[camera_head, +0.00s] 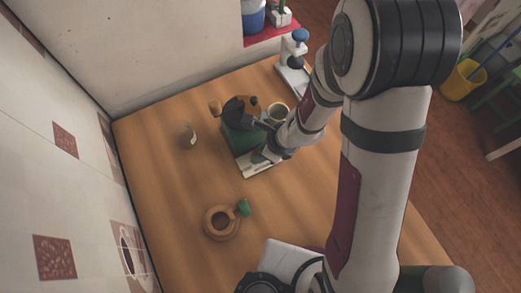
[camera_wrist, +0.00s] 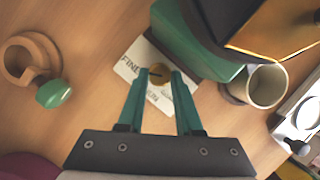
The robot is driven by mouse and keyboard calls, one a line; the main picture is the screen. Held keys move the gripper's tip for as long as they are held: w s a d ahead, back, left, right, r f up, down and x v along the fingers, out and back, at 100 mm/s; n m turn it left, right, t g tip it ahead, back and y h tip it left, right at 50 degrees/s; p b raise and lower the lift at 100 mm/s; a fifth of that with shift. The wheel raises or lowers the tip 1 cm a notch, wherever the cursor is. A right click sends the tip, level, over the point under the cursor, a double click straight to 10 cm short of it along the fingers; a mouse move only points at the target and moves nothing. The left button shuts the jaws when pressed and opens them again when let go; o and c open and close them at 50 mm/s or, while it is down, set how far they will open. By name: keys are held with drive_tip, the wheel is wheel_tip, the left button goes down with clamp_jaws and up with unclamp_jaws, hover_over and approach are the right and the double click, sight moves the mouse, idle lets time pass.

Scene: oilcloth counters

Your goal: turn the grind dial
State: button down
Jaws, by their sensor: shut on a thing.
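The grinder (camera_head: 240,140) has a green base and a dark and orange top, and stands on the wooden counter. Its green body (camera_wrist: 185,40) also shows in the wrist view. The round brass-coloured grind dial (camera_wrist: 159,73) sits low at the front of the body, with a dark slot across it. Under it lies a white card (camera_wrist: 130,68) with printed words, of which "FINE" is readable. My gripper (camera_wrist: 160,77) has its two teal fingers closed on either side of the dial. In the head view my gripper (camera_head: 268,154) is at the grinder's front, its fingertips partly hidden.
A pale cup (camera_wrist: 265,87) stands beside the grinder. A wooden ring holder (camera_head: 221,234) with a green-knobbed piece (camera_head: 243,207) sits nearer the front. A white stand with a blue top (camera_head: 300,35) is behind. The counter's left front is clear.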

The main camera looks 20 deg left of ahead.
drive_tip(key=c, duration=0.9)
unclamp_jaws()
drive_tip(key=shift+o, duration=0.2)
